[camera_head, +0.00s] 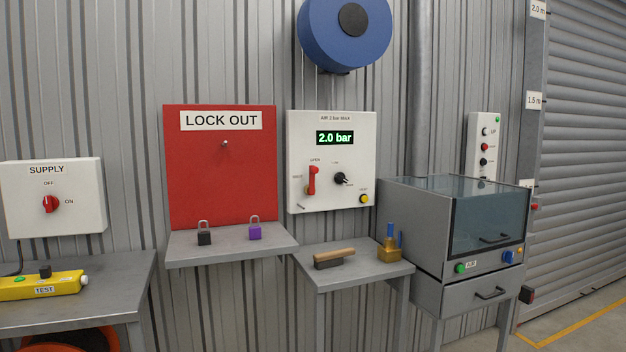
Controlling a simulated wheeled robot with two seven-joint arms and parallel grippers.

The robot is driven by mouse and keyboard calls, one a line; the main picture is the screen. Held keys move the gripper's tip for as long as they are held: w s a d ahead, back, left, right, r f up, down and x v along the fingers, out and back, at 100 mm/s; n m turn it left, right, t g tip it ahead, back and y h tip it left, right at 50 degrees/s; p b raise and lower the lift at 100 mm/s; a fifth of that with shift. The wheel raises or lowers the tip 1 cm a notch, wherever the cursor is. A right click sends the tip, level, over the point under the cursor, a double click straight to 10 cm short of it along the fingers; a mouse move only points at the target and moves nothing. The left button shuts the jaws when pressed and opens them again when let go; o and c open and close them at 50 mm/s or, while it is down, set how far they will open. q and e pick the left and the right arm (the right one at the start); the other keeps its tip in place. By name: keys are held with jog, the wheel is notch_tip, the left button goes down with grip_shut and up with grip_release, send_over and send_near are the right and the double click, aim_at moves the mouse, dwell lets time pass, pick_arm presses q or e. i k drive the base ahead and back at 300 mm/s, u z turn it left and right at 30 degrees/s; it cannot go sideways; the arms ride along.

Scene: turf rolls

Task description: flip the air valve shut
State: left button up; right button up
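The white air panel (365,135) hangs on the corrugated wall right of the middle, with a green display reading 2.0 bar. On its left half a red lever (312,180) stands upright, its upper end just under the word OPEN. A small label left of the lever is too small to read for certain. Neither of my grippers shows in the head view, and nothing touches the lever.
Below the panel, a shelf (345,280) holds a wooden-handled brush (334,258) and a brass block with blue parts (389,252). A glass-topped cabinet (410,215) stands right. Left are a red lockout board (220,170) with two padlocks below, and a supply box (85,205).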

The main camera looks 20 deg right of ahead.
aim_at(313, 170)
jog(key=z, duration=2)
jog(key=i, duration=2.2)
jog(key=u, duration=2.6)
